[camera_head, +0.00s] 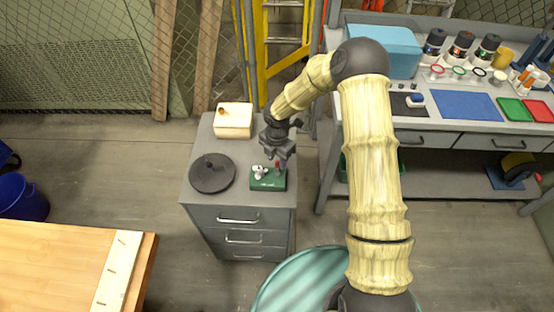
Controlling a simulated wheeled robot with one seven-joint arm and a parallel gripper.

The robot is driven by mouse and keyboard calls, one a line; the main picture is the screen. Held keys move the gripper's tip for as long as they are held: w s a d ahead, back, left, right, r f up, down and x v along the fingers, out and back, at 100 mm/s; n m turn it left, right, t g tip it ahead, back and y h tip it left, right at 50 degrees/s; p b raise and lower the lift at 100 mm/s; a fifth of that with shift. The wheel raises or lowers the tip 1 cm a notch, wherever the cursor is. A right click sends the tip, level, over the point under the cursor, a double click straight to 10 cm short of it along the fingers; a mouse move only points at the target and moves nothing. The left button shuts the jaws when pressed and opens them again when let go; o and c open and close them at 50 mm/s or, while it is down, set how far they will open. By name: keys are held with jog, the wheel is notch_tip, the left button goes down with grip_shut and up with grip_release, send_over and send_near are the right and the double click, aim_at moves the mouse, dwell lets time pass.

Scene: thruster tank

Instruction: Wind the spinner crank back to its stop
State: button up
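A grey drawer cabinet (225,196) carries three items, and I cannot tell for certain which one bears the spinner crank. A dark round disc (213,176) with a small upright peg lies at the front left of its top. A cream box (233,122) with a small brown knob on its left part stands at the back. A green block (268,183) at the front right carries a white fitting (260,172) and a small red upright piece (277,167). My gripper (281,158) points down just above the red piece. Its fingertips are too small to show whether they grip it.
A workbench (440,118) with a blue bin (384,50), jars and coloured mats stands at the right. A yellow ladder (262,50) is behind the cabinet. A wooden table (60,270) is at lower left, and a teal round rim (290,285) is in front.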

jog(key=shift+f, duration=0.55)
jog(key=shift+c, duration=0.2)
grip_shut()
